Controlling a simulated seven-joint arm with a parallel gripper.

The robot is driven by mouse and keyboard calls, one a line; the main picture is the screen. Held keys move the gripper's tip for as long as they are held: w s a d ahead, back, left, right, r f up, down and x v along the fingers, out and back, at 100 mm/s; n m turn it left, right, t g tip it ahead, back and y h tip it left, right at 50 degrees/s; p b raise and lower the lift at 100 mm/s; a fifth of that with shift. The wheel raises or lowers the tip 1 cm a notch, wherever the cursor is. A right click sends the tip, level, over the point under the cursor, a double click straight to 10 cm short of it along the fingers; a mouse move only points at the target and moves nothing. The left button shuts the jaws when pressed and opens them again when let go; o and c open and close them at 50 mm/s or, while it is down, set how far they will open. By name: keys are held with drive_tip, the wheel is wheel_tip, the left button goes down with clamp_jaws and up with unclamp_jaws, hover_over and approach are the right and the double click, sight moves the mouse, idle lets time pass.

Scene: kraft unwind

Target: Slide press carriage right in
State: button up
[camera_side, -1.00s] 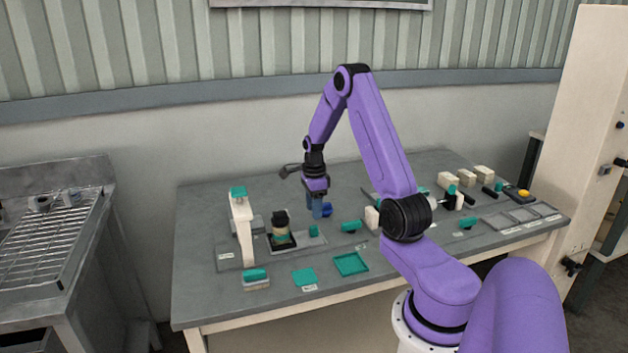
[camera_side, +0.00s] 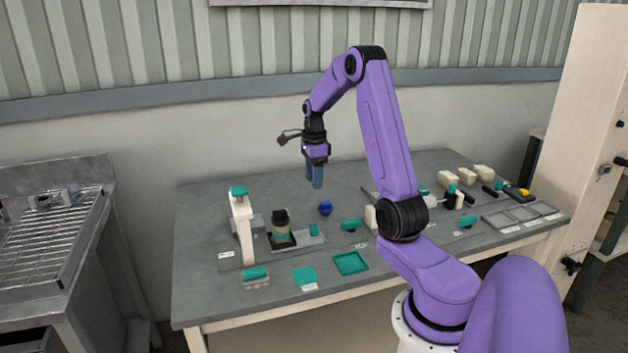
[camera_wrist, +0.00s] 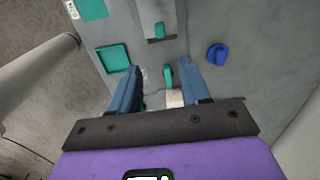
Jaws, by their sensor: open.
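The press (camera_side: 242,225), a cream column with a teal top, stands at the left of the table. Its carriage (camera_side: 300,240) is a grey slide with a black seat and a teal handle (camera_side: 314,230) at its right end. A jar with a black lid (camera_side: 280,225) stands on the seat, to the right of the column. In the wrist view the teal handle (camera_wrist: 159,30) shows at the top, ahead of the fingers. My gripper (camera_side: 315,184) is open and empty, pointing down above the table, behind and above the handle. It also shows in the wrist view (camera_wrist: 165,65).
A blue knob (camera_side: 325,208) stands below my gripper. A teal grip (camera_side: 351,225) lies to the right of the carriage. A teal tray (camera_side: 350,263) and a teal square (camera_side: 304,276) lie in front. Cream blocks (camera_side: 466,178) and grey trays (camera_side: 520,214) are at the right.

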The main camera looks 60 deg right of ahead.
sight(313, 225)
drive_tip(key=shift+f, duration=0.25)
wheel_tip(313, 225, down, 17)
drive_tip(key=shift+f, duration=0.1)
idle(0.5)
drive_tip(key=shift+w, duration=0.1)
clamp_jaws()
